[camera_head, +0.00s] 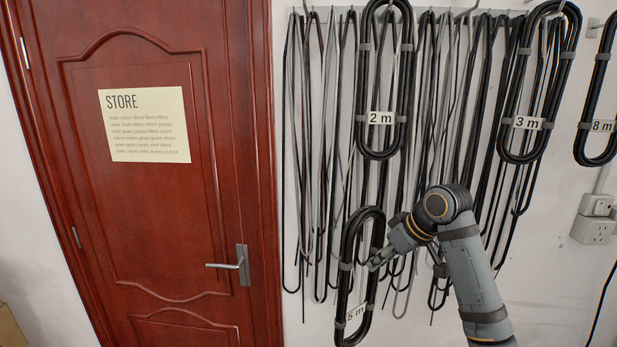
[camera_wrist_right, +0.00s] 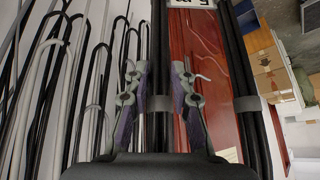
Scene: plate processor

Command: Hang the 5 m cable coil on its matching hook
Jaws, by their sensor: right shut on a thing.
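The 5 m cable coil (camera_head: 350,243) is a long black loop with grey ties and a white "5 m" tag (camera_head: 356,314) near its lower end. It hangs slightly tilted, low in the head view, in front of the hanging cables. My right gripper (camera_head: 375,262) is shut on the right-hand side of the loop. In the right wrist view, the fingers (camera_wrist_right: 160,92) are around one black strand, with the tag above. The 2 m coil (camera_head: 364,90) and 3 m coil (camera_head: 516,95) hang above on the wall. No hook marked 5 m can be read. My left gripper is out of view.
A crowded row of thin black and grey cables (camera_head: 320,150) hangs from a wall rail. The 8 m coil (camera_head: 597,95) is at the right edge. A red store door (camera_head: 150,220) with a lever handle (camera_head: 228,265) stands left. A wall socket (camera_head: 594,230) is at right.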

